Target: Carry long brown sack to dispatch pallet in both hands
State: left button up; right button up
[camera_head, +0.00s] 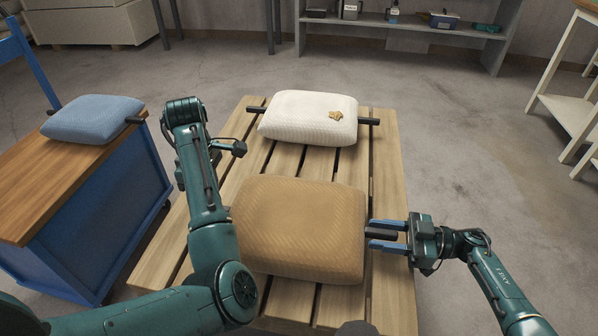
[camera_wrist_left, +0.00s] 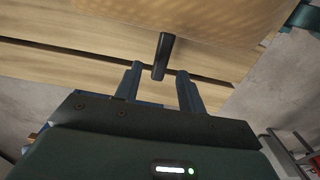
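The long brown sack (camera_head: 300,228) lies flat on a slatted wooden pallet (camera_head: 390,170), with a black handle (camera_head: 380,235) at its right end. My right gripper (camera_head: 385,235) is at that handle, its blue fingers apart, one on either side of it. My left arm passes in front of the sack's left end and hides the left gripper in the head view. In the left wrist view, my left gripper (camera_wrist_left: 159,85) is open. The sack's other black handle (camera_wrist_left: 163,55) points in between its fingertips. The sack (camera_wrist_left: 190,18) shows above it.
A white sack (camera_head: 310,117) with black handles and a small tan item on top lies on the pallet behind the brown one. A blue sack (camera_head: 92,119) rests on a blue cabinet (camera_head: 100,225) at left. A grey shelf (camera_head: 410,28) stands behind.

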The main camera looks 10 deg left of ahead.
pick_arm(q)
jog(key=shift+r, duration=0.4)
pick_arm(e)
jog(key=shift+d, duration=0.45)
pick_arm(q)
jog(key=shift+s, duration=0.1)
pick_arm(e)
jog(key=d, duration=1.1)
pick_arm(q)
jog(key=o, duration=0.9)
